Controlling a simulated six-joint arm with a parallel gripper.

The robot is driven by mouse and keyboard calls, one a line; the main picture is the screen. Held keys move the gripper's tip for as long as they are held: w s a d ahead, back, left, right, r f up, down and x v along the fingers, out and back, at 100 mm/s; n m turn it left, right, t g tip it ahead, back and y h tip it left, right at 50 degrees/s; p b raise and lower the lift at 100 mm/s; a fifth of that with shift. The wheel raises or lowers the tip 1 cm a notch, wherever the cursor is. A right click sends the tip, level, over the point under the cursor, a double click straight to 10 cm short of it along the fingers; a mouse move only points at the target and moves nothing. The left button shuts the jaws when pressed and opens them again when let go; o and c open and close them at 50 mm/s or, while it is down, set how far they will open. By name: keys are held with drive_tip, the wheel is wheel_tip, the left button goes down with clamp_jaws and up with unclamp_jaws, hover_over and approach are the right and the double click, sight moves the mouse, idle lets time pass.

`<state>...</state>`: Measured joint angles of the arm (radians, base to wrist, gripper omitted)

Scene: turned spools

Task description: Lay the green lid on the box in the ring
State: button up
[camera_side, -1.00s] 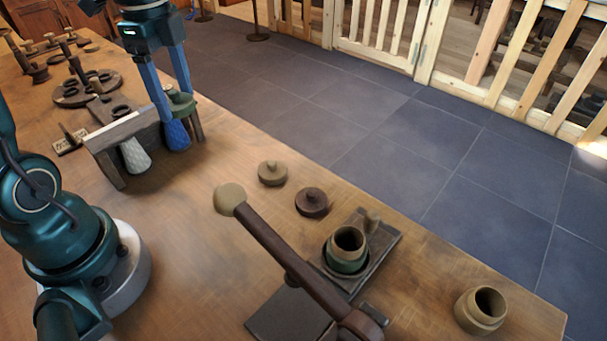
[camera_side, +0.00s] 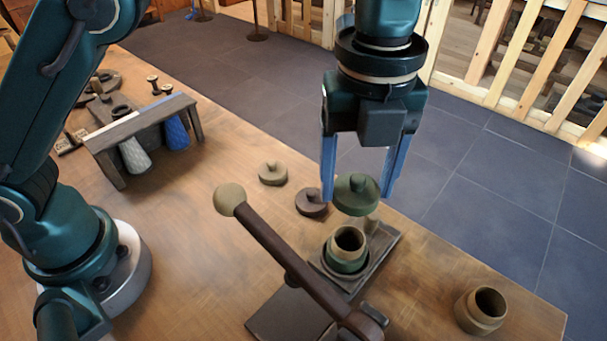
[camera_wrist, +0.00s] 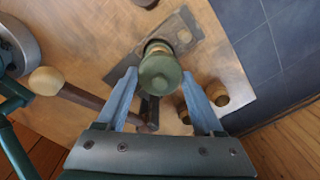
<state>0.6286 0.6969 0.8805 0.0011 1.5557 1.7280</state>
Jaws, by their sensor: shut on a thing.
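My gripper (camera_side: 357,190) is shut on the green lid (camera_side: 356,194), a round lid with a small knob on top. It holds the lid level in the air, above and slightly behind the box in the side view. The box (camera_side: 348,240) is tan above and green below, open at the top, and stands upright in a dark ring (camera_side: 327,262) on a dark base plate (camera_side: 379,243). In the wrist view the lid (camera_wrist: 160,75) is in front of the box and hides part of it.
A lever with a tan knob (camera_side: 229,199) stretches in front of the ring. A tan lid (camera_side: 272,172) and a dark brown lid (camera_side: 311,202) lie behind. Another open tan box (camera_side: 481,310) stands near the right table corner. A wooden rack (camera_side: 140,132) stands at the left.

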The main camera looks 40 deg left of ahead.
sight(349, 239)
drive_tip(key=shift+s+d+f, duration=0.25)
drive_tip(key=shift+s+d, duration=0.15)
drive_tip(key=shift+f, duration=3.1)
drive_tip(key=shift+f, duration=0.75)
idle(0.5)
drive_tip(key=o, duration=1.3)
drive_tip(key=shift+r, duration=4.25)
